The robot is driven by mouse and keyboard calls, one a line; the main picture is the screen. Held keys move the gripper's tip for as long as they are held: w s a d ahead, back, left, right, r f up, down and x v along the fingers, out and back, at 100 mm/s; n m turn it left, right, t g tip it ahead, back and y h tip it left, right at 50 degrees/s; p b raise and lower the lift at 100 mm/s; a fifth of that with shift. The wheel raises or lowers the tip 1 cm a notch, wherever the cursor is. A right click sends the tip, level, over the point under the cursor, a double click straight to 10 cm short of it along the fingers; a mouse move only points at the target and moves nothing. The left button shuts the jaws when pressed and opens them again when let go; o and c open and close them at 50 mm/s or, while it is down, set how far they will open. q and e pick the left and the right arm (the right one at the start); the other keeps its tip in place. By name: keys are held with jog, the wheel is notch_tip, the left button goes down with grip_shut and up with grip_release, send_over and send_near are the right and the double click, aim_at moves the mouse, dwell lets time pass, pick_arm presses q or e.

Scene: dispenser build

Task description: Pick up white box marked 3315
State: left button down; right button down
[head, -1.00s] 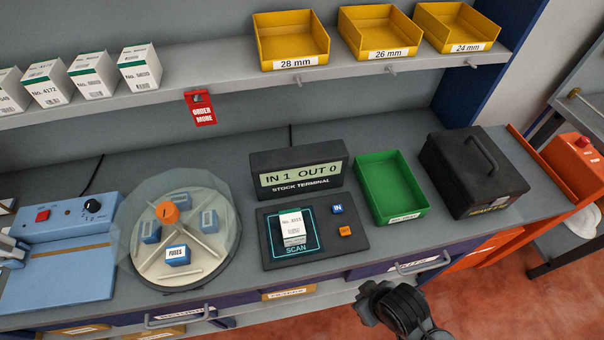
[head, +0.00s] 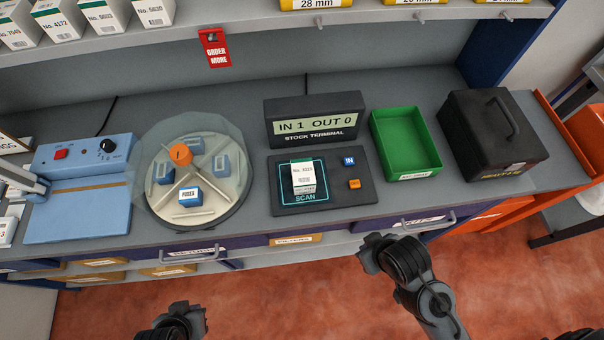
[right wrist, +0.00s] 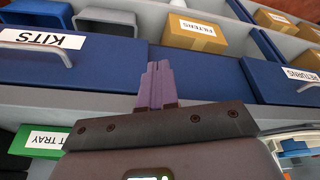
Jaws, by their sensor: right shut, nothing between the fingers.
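The stock terminal (head: 312,119) stands behind the scan pad (head: 348,200). A round fuse carousel (head: 238,195) is to the left, a green tray (head: 409,170) and black case (head: 495,150) to the right. Several white boxes (head: 103,15) stand on the shelf above.

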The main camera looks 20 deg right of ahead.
jog(key=c, duration=1.3)
grip_release()
jog(key=o, duration=1.1)
